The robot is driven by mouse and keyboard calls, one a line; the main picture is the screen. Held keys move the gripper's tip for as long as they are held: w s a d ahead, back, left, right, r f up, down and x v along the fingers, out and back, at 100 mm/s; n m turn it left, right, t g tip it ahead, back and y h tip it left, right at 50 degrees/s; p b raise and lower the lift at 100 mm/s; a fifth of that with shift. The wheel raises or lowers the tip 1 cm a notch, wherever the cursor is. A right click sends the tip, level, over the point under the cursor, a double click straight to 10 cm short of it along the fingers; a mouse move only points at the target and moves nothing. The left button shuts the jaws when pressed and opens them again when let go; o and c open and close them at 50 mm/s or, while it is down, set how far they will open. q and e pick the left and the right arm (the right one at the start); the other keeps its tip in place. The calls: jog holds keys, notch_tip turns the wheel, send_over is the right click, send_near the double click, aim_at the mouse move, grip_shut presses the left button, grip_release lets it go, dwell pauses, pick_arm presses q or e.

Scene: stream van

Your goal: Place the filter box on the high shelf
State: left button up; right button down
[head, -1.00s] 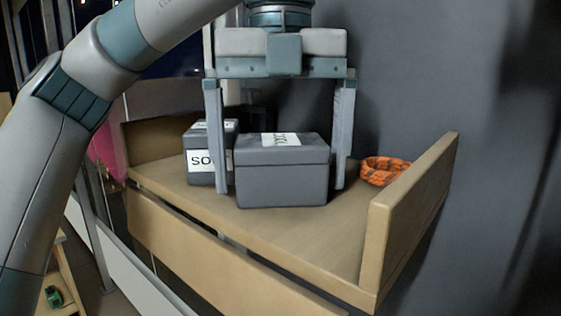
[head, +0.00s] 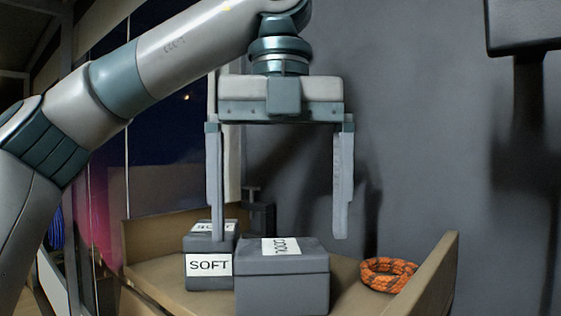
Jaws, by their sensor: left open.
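A dark grey lidded box (head: 282,283), which I take to be the filter box, sits on a wooden shelf (head: 436,277) with raised end boards. The white label on its lid is turned and hard to read. My left gripper (head: 280,238) hangs above the box, open and empty. Its fingers point down, one towards each side of the box, with the tips near or above lid height. My right gripper is not in view.
A smaller grey box marked SOFT (head: 208,287) stands just left of the larger box. An orange coiled rope (head: 389,274) lies at the shelf's right end. A grey wall rises behind. A dark panel (head: 524,28) hangs at the upper right.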

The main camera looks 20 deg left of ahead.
aim_at(281, 245)
pick_arm(q)
jog(key=shift+r, duration=2.75)
jog(key=shift+f, duration=0.1)
